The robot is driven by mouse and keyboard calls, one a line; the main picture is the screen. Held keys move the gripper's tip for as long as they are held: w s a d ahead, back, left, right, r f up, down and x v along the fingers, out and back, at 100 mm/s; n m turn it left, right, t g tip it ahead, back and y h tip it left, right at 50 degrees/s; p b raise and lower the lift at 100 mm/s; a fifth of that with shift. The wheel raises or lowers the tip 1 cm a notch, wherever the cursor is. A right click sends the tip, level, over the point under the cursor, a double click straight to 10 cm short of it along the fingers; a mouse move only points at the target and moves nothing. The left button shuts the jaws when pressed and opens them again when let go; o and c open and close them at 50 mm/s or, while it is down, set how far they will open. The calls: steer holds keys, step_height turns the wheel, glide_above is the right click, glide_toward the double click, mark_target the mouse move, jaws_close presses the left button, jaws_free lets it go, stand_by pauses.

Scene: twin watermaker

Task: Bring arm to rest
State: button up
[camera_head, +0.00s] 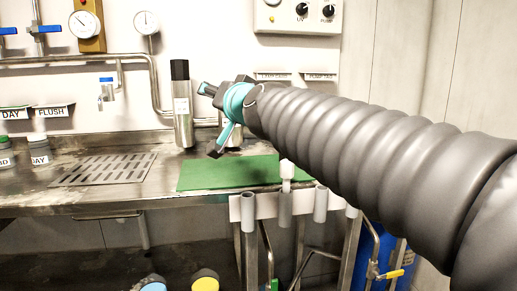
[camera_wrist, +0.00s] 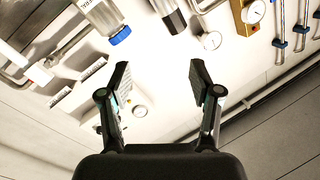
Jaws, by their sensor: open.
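My arm, in a grey ribbed sleeve, reaches in from the right of the head view. My gripper (camera_head: 212,120) is at its end, above the steel counter (camera_head: 110,196) and in front of the back wall. In the wrist view my gripper (camera_wrist: 157,85) has its two fingers spread wide, with nothing between them. The fingers point toward the wall fittings and touch nothing that I can see.
A dark-capped steel cylinder (camera_head: 183,110) stands just left of my gripper. A green mat (camera_head: 225,174) lies below it. A control box (camera_head: 297,16) and gauges (camera_head: 86,25) are on the wall. Grey tube holders (camera_head: 320,205) line the counter's front edge. The counter's left has a drain grate (camera_head: 105,169).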

steer(key=s+d+f+n+g+h, duration=0.1)
steer(key=s+d+f+g, duration=0.25)
steer(key=f, duration=0.45)
steer(key=s+d+f+g+h, duration=0.15)
steer(key=s+f, duration=0.25)
steer(key=f, duration=0.4)
steer(key=s+d+f+n+g+h, duration=0.1)
steer(key=s+d+f+g, duration=0.25)
steer(key=f, duration=0.45)
steer(key=s+d+f+m+g+h, duration=0.1)
steer(key=s+d+f+h, duration=0.3)
steer(key=s+d+f, duration=0.9)
steer(key=s+d+g, duration=0.1)
steer(key=s+d, duration=0.1)
steer(key=s, duration=0.1)
steer(key=shift+s+d+m+h, duration=0.2)
steer(key=shift+s+m+h, duration=0.1)
steer(key=shift+h, duration=0.05)
